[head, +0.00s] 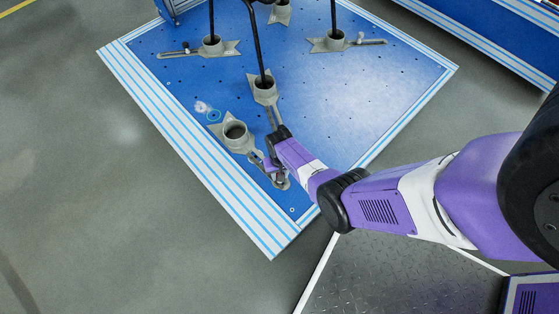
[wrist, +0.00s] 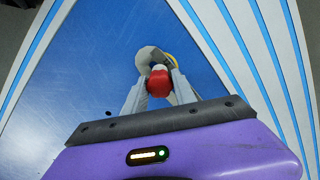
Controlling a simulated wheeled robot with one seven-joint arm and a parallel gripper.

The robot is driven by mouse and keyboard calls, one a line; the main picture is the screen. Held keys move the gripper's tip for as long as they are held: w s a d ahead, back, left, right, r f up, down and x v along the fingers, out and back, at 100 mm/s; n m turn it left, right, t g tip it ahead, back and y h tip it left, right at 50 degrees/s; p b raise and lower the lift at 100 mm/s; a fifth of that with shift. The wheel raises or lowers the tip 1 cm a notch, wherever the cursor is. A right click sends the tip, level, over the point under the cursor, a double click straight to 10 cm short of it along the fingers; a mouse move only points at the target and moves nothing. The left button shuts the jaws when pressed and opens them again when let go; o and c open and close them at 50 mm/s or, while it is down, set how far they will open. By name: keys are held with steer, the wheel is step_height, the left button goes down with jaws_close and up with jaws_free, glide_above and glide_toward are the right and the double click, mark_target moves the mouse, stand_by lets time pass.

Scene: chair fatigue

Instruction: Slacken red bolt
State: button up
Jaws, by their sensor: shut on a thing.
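The red bolt (wrist: 158,83) shows in the wrist view as a rounded red head between my fingertips. My gripper (wrist: 158,92) is shut on it, with one pale finger on each side. In the head view my gripper (head: 272,167) is low over the slotted arm of a grey clamp bracket (head: 238,135) near the platform's front corner. The bolt is hidden there by my gripper. The bracket's round cup stands empty.
The blue platform (head: 340,95) has striped edges and small holes. Other grey brackets (head: 213,46) hold black chair legs (head: 254,45) upright; one leg stands close behind my gripper. A small pale object (head: 202,107) lies left of the empty cup. Grey floor (head: 110,200) is clear at left.

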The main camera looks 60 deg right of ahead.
steer(key=shift+n, duration=0.3)
steer(key=shift+n, duration=0.6)
steer(key=o, duration=0.7)
steer(key=shift+o, duration=0.2)
steer(key=shift+r+p, duration=2.4)
steer(key=shift+r, duration=1.55)
